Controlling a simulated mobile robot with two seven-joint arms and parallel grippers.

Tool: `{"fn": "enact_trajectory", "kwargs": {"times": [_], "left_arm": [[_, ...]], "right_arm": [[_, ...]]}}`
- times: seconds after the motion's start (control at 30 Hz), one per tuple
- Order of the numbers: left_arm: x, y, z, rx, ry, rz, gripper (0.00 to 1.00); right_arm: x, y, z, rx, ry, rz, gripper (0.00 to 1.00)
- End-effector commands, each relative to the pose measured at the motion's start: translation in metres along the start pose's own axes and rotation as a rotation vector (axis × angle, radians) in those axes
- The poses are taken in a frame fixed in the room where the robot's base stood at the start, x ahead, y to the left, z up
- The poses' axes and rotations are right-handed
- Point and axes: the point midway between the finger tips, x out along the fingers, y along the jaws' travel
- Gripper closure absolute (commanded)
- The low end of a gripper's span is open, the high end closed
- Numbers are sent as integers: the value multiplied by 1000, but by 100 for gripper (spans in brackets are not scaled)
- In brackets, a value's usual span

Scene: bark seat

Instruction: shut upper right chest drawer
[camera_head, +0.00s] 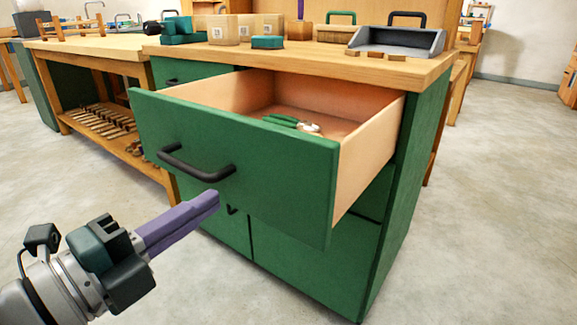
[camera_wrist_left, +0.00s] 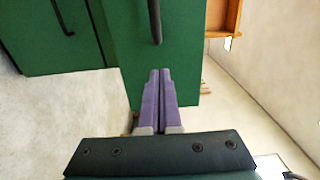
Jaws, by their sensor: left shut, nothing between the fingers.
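The upper right chest drawer (camera_head: 235,150) is pulled well out of the green chest (camera_head: 402,190). Its green front carries a dark bar handle (camera_head: 195,165), and its wooden inside holds a green-handled tool (camera_head: 290,123). My left gripper (camera_head: 216,196) is shut and empty, its purple fingers just in front of and below the handle, apart from it as far as I can tell. In the left wrist view the closed fingers (camera_wrist_left: 160,75) point at the green drawer front (camera_wrist_left: 185,60), with the handle (camera_wrist_left: 155,22) beyond the tips. My right gripper is not in view.
The chest's wooden top (camera_head: 300,60) bears wooden blocks (camera_head: 222,30), green pieces and a grey dustpan-like tray (camera_head: 397,42). A workbench (camera_head: 100,50) with a lower slatted shelf stands to the left. The floor (camera_head: 480,220) is clear to the right and in front.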

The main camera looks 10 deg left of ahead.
Motion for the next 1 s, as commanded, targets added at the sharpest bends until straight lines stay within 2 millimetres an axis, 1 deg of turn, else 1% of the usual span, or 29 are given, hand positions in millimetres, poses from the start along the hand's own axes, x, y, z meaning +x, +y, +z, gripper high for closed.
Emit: {"fn": "enact_trajectory", "kwargs": {"times": [0.03, 0.1, 0.2, 0.3, 0.47, 0.87, 1.0], "left_arm": [[12, 1, 0, 0, 0, -4, 100], [25, 0, 0, 0, 0, -4, 100], [40, 1, 0, -1, 0, -2, 100], [51, 1, 0, -2, -1, -1, 100], [58, 1, 0, -2, -1, 0, 100], [59, 0, 0, -3, -1, 0, 100], [64, 1, 0, -2, 0, -1, 100]], "right_arm": [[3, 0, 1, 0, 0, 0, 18], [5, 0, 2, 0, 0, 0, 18], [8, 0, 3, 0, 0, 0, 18], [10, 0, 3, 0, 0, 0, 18], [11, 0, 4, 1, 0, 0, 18], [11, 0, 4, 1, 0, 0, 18], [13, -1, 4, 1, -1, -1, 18]]}}
